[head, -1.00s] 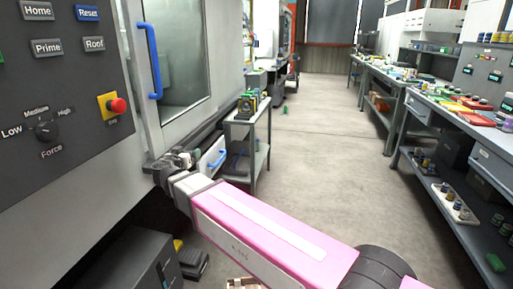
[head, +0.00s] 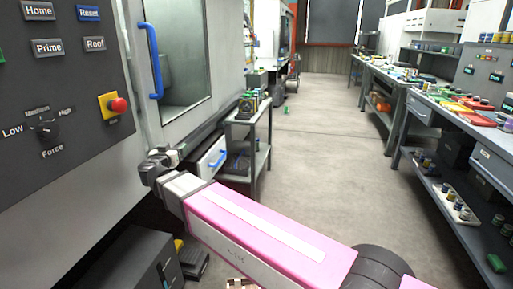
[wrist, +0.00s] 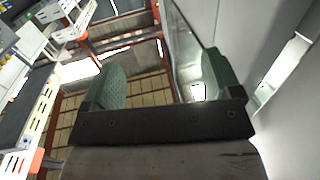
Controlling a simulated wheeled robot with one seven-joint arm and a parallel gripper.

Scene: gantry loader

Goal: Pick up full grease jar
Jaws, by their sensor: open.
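My gripper (head: 160,165) is at the end of my pink arm, in front of the machine's lower edge and left of the small cart. In the wrist view my gripper (wrist: 165,85) has its two green fingers wide apart with nothing between them. I cannot tell which thing is the full grease jar. Small jars (head: 455,207) stand in a tray on the right bench's lower shelf, too small to read. More small jars (head: 494,38) stand on the upper right shelf. My gripper is far from both groups.
The machine's door has a blue handle (head: 153,60); its control panel (head: 60,90) is at the left. A small grey cart (head: 238,122) carries dark and green items. A dark box (head: 118,262) sits low at left. The middle floor (head: 315,150) is mostly clear.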

